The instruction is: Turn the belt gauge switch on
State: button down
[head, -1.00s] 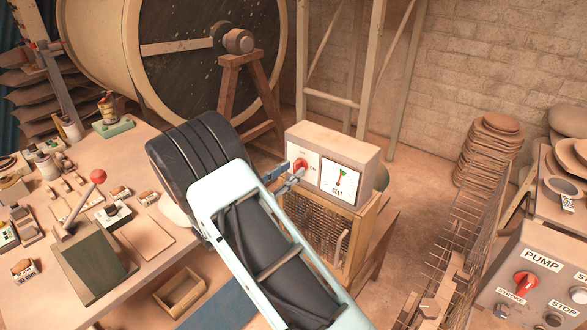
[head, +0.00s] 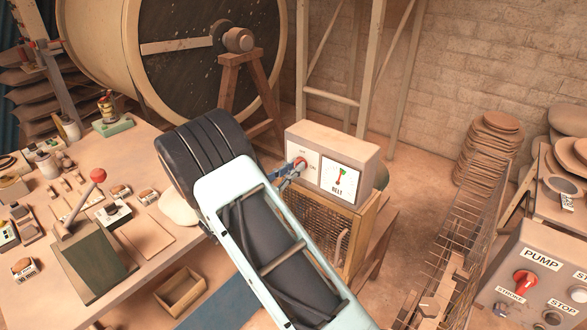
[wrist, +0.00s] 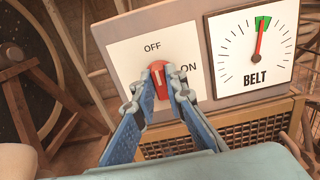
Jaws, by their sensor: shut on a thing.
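The belt gauge switch is a red knob (wrist: 158,74) with a white line, on a pale plate (wrist: 127,58) on the front of the gauge box (head: 330,146). OFF is printed above the knob and ON to its right. The knob's white line points up, roughly toward OFF. The switch also shows in the head view (head: 301,163), partly behind my fingers. My gripper (wrist: 159,92) has its blue-grey fingers on the knob's left and right sides and is shut on it. The BELT dial (wrist: 253,48) beside it has its red needle in the green band near the top.
The gauge box stands on a wooden stand with a mesh front (head: 326,229). The workbench (head: 160,270) at left holds a red-knobbed lever (head: 97,176) and small parts. A PUMP panel (head: 545,270) is at lower right. Open floor (head: 425,165) lies behind the box.

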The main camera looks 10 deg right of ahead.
jog(key=shift+f+b, duration=0.1)
jog(key=shift+b, duration=0.25)
jog(key=m+b, duration=0.6)
jog(key=b, duration=0.2)
jog(key=m+b, duration=0.6)
jog(key=b, duration=0.3)
jog(key=m+b, duration=0.6)
jog(key=b, duration=0.2)
jog(key=shift+s+d+f+b, duration=0.15)
jog(key=shift+f+b, duration=0.1)
jog(key=shift+b, duration=0.1)
jog(key=shift+r, duration=0.1)
jog(key=c, duration=2)
grip_release()
jog(key=shift+o, duration=0.2)
